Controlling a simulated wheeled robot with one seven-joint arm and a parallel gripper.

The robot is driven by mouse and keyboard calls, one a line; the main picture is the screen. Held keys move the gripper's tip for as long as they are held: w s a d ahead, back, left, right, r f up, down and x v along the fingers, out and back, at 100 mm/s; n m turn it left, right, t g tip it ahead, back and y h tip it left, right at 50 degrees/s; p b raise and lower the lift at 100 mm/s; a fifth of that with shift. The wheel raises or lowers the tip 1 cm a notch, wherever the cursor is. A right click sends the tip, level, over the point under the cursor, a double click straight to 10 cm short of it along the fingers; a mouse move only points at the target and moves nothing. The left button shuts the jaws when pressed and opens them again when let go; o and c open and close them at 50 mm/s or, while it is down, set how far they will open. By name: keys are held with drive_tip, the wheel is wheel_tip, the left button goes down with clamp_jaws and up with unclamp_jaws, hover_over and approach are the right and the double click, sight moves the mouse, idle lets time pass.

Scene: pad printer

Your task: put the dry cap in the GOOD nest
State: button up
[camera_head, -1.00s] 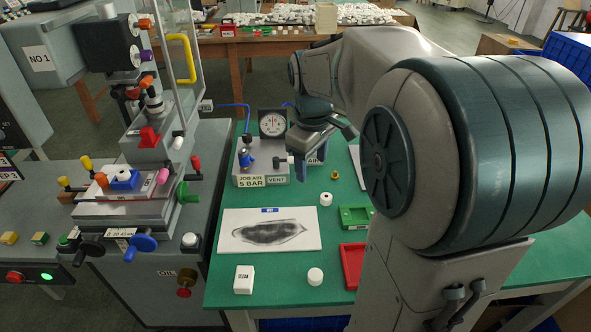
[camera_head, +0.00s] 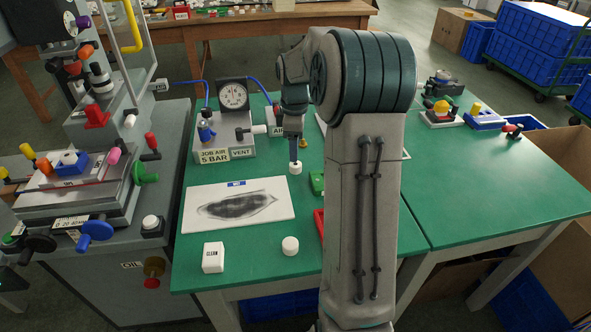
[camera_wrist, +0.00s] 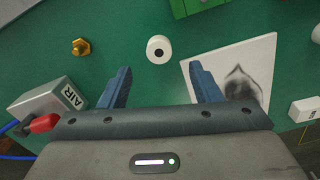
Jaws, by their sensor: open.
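A small white round cap (camera_head: 295,168) with a dark centre is on the green table. It also shows in the wrist view (camera_wrist: 159,49), just beyond and between my fingertips. My gripper (camera_wrist: 160,74) is open and empty; in the head view its tip is close to this cap, and contact cannot be told. A second white round cap (camera_head: 290,246) stands near the table's front edge. A green tray (camera_head: 317,183), perhaps the GOOD nest, is partly hidden behind my arm; its edge shows in the wrist view (camera_wrist: 195,6). No lettering on it is readable.
A red tray (camera_head: 319,226) is mostly hidden by my arm. A white plate with a dark smear (camera_head: 238,205) lies left of the caps, a white labelled block (camera_head: 213,257) in front. The air unit (camera_head: 226,146) stands behind. A brass fitting (camera_wrist: 81,46) lies nearby.

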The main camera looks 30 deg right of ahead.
sight(296, 164)
drive_tip(key=shift+d+f+b, duration=0.1)
drive_tip(key=shift+f+b, duration=0.45)
drive_tip(key=shift+f, duration=2.5)
drive_tip(key=c, duration=1.1)
drive_tip(key=shift+r, duration=0.1)
drive_tip(key=shift+r, duration=0.6)
drive_tip(key=r, duration=0.2)
drive_tip(key=r+p, duration=0.1)
drive_tip(key=shift+s+d+r, duration=0.35)
drive_tip(key=shift+d, duration=0.05)
drive_tip(key=shift+s+d+r+p, duration=0.2)
drive_tip(key=shift+s+d+r, duration=0.9)
drive_tip(key=shift+s, duration=0.25)
drive_tip(key=shift+s+d+r+p, duration=0.15)
drive_tip(key=shift+s+d+r, duration=0.75)
drive_tip(key=shift+s+d, duration=0.4)
drive_tip(key=shift+s+d+r+p, duration=0.2)
drive_tip(key=shift+s+d+r, duration=0.8)
drive_tip(key=shift+s, duration=0.45)
